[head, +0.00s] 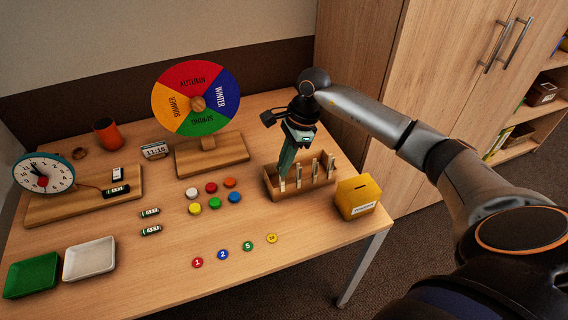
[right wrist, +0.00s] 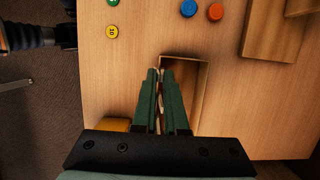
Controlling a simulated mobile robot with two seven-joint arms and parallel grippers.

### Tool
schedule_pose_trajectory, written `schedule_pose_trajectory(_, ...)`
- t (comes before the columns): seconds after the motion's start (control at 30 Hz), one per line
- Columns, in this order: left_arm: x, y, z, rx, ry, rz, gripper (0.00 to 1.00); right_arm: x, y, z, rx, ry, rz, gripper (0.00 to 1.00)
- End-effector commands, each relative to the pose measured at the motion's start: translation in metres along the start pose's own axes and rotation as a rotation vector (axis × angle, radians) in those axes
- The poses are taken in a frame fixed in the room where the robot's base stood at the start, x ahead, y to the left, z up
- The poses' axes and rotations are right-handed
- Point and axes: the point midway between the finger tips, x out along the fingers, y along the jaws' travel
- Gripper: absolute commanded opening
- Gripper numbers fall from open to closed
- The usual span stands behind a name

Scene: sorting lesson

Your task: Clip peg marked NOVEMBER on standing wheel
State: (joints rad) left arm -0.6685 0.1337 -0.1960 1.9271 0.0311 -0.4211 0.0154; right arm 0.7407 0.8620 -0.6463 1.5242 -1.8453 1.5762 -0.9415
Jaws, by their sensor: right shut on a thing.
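The standing wheel (head: 194,98) has red, blue, green and orange sectors marked AUTUMN, WINTER, SPRING and SUMMER, and stands upright on a wooden base. Several pale wooden pegs (head: 314,171) stand in a wooden holder (head: 312,192) at the table's right; I cannot read their markings. My right gripper (head: 285,175) points down at the holder's left end, shut on a peg, which is mostly hidden by the fingers. The right wrist view shows the green fingers close together with a pale strip of the peg (right wrist: 161,100) between them. My left gripper is not in view.
A yellow slotted box (head: 358,196) stands right of the holder. Several coloured discs (head: 214,203) lie in front of the wheel. A clock (head: 44,173) stands at the left, above a green tray (head: 31,275) and a white tray (head: 90,259).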

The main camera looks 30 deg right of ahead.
Motion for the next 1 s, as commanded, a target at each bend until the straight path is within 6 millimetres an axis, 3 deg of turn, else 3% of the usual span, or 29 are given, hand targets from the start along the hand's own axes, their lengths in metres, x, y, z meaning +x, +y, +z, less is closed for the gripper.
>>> schedule_pose_trajectory(0.7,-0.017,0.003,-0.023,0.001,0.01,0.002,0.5,-0.036,0.0,0.011,0.0,0.001,-0.002,0.0)
schedule_pose_trajectory(1.0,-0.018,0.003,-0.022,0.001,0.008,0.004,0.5,-0.038,0.0,0.011,0.0,0.0,-0.001,0.0)
